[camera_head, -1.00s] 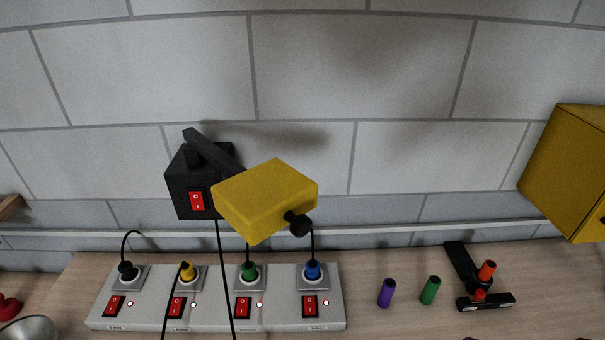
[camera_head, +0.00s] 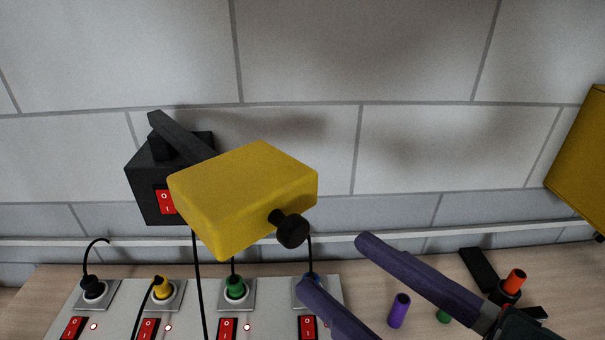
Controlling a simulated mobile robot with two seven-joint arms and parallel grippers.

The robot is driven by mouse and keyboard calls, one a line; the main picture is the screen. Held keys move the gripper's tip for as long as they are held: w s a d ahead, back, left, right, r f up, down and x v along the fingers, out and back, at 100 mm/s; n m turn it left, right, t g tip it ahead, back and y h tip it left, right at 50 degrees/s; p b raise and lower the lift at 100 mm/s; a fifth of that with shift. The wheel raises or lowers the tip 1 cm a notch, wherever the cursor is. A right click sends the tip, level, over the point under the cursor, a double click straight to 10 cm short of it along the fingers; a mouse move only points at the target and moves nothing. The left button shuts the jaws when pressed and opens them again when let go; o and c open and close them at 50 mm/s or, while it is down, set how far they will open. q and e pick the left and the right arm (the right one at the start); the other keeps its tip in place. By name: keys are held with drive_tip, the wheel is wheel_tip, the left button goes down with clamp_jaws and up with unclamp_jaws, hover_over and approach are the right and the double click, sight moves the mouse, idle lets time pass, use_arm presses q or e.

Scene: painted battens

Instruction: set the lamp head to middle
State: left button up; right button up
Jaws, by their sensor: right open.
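The lamp head (camera_head: 235,195) is a yellow box with a black round knob (camera_head: 291,230) on its front right. A black arm (camera_head: 182,134) joins it to a black wall box (camera_head: 150,185) with a red rocker switch (camera_head: 166,202). The head stands out from the wall, above the power strip. My right gripper (camera_head: 335,262) comes in from the lower right, its two purple fingers spread apart and empty. Its fingertips are below and to the right of the knob, apart from it in the picture. My left gripper is not in view.
A grey power strip (camera_head: 264,328) with red switches and coloured plugs lies on the wooden worktop below the lamp. A purple cylinder (camera_head: 399,311), a green one (camera_head: 443,316), and a black piece with an orange cap (camera_head: 515,281) are near my right gripper. A yellow box (camera_head: 585,160) is at the right.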

sight(299, 234)
drive_tip(key=p+x, duration=0.1)
drive_tip(key=x, duration=0.4)
clamp_jaws()
idle(0.5)
idle(0.9)
